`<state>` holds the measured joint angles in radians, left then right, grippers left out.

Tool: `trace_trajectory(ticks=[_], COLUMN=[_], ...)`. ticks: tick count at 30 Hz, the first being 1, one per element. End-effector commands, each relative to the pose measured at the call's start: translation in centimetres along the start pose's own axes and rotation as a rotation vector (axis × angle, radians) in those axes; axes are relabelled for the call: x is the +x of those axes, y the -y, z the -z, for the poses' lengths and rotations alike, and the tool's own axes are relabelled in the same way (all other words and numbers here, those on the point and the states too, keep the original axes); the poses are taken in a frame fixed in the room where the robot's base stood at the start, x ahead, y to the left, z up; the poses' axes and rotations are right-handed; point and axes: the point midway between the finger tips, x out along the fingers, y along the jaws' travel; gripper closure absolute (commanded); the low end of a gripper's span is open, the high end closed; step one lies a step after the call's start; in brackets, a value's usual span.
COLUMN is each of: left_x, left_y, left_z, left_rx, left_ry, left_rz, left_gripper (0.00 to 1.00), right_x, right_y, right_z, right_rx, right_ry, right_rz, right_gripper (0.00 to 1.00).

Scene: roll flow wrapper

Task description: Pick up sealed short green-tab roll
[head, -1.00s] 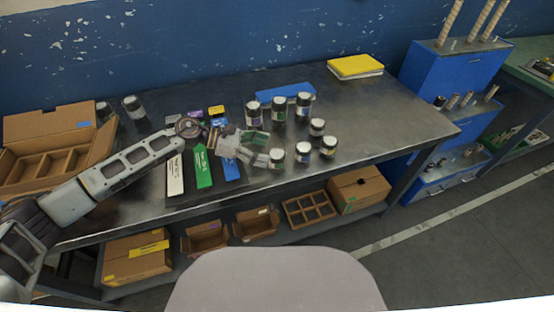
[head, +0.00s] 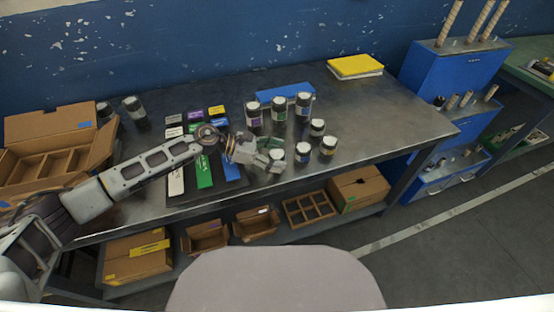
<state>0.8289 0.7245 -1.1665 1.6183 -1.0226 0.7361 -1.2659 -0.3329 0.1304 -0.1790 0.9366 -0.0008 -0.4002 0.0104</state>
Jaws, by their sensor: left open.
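Several dark rolls with white tops and coloured bands stand upright on the steel table. The short front row holds a roll with a green band (head: 276,160), one with a blue-violet band (head: 302,154) and one with a yellow band (head: 328,147). A taller green-banded roll (head: 279,109) stands in the back row. My left gripper (head: 268,157) is open, its fingers beside the short green-banded roll on its left side. The fingers partly cover that roll. I cannot tell whether they touch it. My right gripper is not in view.
Coloured cards lie on a dark mat left of the rolls, among them a green card (head: 204,172). A cardboard box (head: 50,135) stands at the left. A blue pad (head: 285,90) and yellow stack (head: 355,67) lie at the back. The table's right side (head: 395,120) is clear.

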Motion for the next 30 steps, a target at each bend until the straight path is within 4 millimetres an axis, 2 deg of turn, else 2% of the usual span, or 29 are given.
trace_trajectory(ticks=[15, 27, 30], left_x=[0.2, 0.2, 0.19], left_y=[0.01, 0.02, 0.0], left_z=[0.02, 0.03, -0.02], left_rx=[0.0, 0.0, 0.0], left_ry=[0.0, 0.0, 0.0], left_rz=[0.0, 0.0, 0.0], left_gripper=[0.28, 0.8, 0.8], right_x=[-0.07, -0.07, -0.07], right_y=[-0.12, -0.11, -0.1], right_z=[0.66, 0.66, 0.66], right_rx=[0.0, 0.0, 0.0], right_ry=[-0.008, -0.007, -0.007], right_rz=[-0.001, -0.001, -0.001], right_gripper=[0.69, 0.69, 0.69])
